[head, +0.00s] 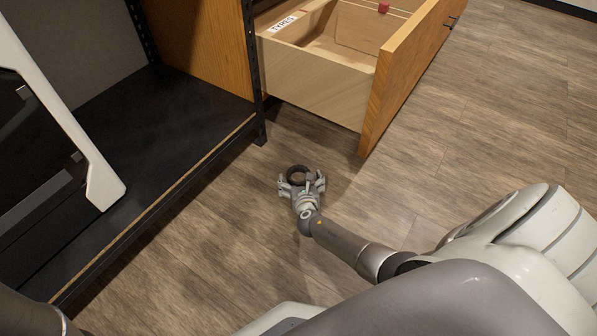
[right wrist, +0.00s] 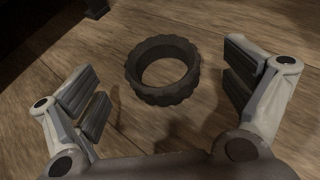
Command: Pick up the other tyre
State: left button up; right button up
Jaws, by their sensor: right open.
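A black ribbed tyre (right wrist: 163,71) lies flat on the wooden floor in the right wrist view. It also shows in the head view (head: 297,170), just beyond the fingers of my right gripper (head: 301,183). In the right wrist view my right gripper (right wrist: 166,95) is open, with one finger pair on each side of the tyre and gaps between them and it. Nothing is between the finger pads except floor and part of the tyre. My left gripper is not in view; only a bit of that arm shows at the lower left of the head view.
An open wooden drawer (head: 312,82) labelled "TYRES" stands out beyond the tyre, with a small red item (head: 383,7) inside. A black-framed shelf (head: 165,125) is at the left, with a metal leg near the drawer. Floor to the right is clear.

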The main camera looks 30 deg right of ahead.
aim_at(297, 168)
jog(key=b+x, duration=0.2)
jog(key=x, duration=0.1)
jog(key=shift+w+f, duration=0.1)
jog(key=shift+f, duration=0.2)
jog(key=shift+w+d, duration=0.15)
jog(key=shift+w, duration=0.05)
jog(key=c, duration=1)
jog(key=shift+c, duration=0.2)
jog(key=shift+r, duration=0.25)
